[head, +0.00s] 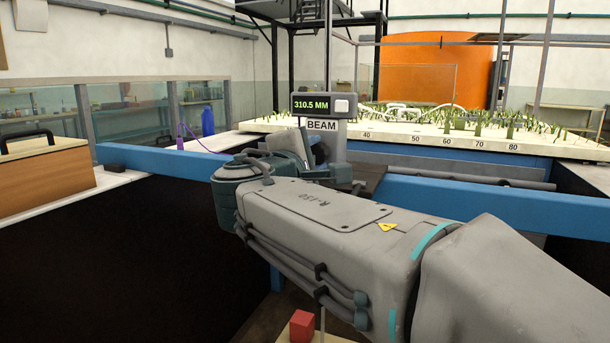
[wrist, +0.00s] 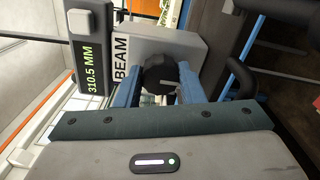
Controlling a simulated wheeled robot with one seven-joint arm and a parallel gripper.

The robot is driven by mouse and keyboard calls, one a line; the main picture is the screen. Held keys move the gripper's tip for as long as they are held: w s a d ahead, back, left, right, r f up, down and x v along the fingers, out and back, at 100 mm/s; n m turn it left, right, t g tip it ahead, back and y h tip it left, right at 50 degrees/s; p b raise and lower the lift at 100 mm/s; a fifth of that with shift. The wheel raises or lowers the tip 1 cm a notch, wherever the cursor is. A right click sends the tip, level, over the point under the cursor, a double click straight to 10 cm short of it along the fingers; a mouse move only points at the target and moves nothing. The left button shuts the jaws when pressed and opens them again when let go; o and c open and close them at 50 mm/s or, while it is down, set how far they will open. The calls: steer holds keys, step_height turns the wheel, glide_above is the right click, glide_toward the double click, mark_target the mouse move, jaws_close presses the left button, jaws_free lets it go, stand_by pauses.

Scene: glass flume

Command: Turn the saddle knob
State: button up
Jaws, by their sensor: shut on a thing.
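The saddle knob (wrist: 159,72) is dark and round with a pale mark, on the light grey face of the saddle block labelled BEAM (wrist: 165,43). In the wrist view my gripper (wrist: 161,80) has its two blue fingers on either side of the knob, shut on it. In the head view my arm reaches to the saddle block (head: 334,140), and its wrist hides much of the grip. A display (head: 310,105) on the saddle reads 310.5 MM, and it also shows sideways in the wrist view (wrist: 92,55).
A blue rail (head: 165,160) runs at the left and another (head: 450,196) at the right. Behind is a pale bed (head: 470,142) with green plants and a number scale. A brown case (head: 45,178) stands on the left bench. A red cube (head: 301,326) lies low in front.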

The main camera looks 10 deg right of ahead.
steer(key=shift+m+b, duration=0.5)
steer(key=shift+b, duration=0.05)
steer(key=o, duration=1)
steer(key=shift+a, duration=0.15)
